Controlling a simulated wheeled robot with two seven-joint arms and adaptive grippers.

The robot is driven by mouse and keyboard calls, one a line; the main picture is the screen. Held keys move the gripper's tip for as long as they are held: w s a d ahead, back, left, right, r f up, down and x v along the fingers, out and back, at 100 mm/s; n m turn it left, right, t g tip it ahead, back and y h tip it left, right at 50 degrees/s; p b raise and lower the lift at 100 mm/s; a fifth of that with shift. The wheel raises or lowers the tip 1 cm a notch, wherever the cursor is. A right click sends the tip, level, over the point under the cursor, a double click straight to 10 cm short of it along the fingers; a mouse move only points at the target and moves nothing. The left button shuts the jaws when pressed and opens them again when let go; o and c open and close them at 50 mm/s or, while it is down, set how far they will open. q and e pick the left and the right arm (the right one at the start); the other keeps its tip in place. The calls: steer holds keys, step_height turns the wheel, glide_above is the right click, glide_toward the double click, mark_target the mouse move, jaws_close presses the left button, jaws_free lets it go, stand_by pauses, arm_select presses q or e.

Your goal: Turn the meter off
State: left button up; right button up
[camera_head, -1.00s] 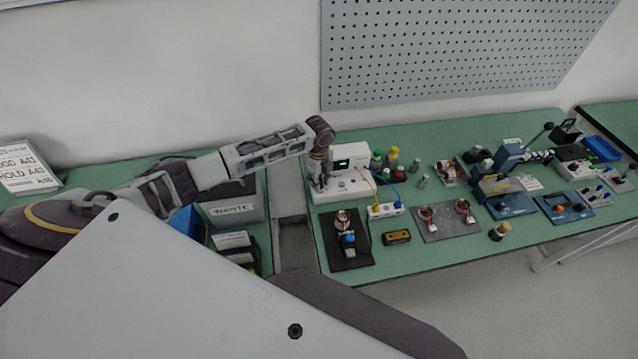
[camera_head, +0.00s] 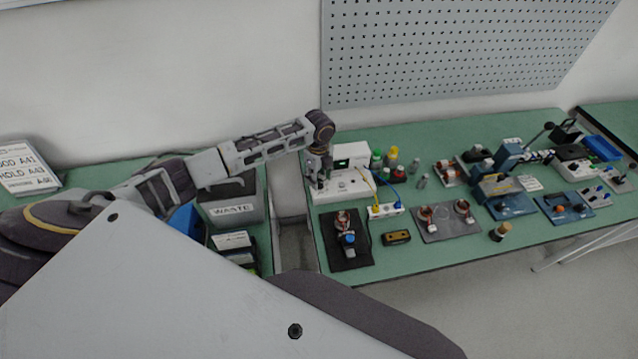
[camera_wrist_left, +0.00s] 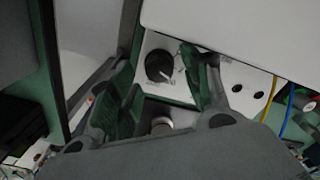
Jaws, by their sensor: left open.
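The meter (camera_head: 349,184) is a white box with a raised display part, at the left end of the right-hand green bench in the head view. My left gripper (camera_head: 319,184) points down over the left part of the meter. In the wrist view its green-padded fingers (camera_wrist_left: 160,92) are apart, on either side of the black knob's area. I cannot tell whether they touch it. My right gripper is not in view.
Yellow and blue leads (camera_wrist_left: 286,112) run from sockets on the meter's right side to a small white block (camera_head: 385,210). A black fixture (camera_head: 346,256) stands in front. A waste bin (camera_head: 233,209) is to the left. Bottles (camera_head: 392,157) stand right of the meter.

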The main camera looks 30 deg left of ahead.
arm_select(q)
steer(key=shift+r, duration=2.05)
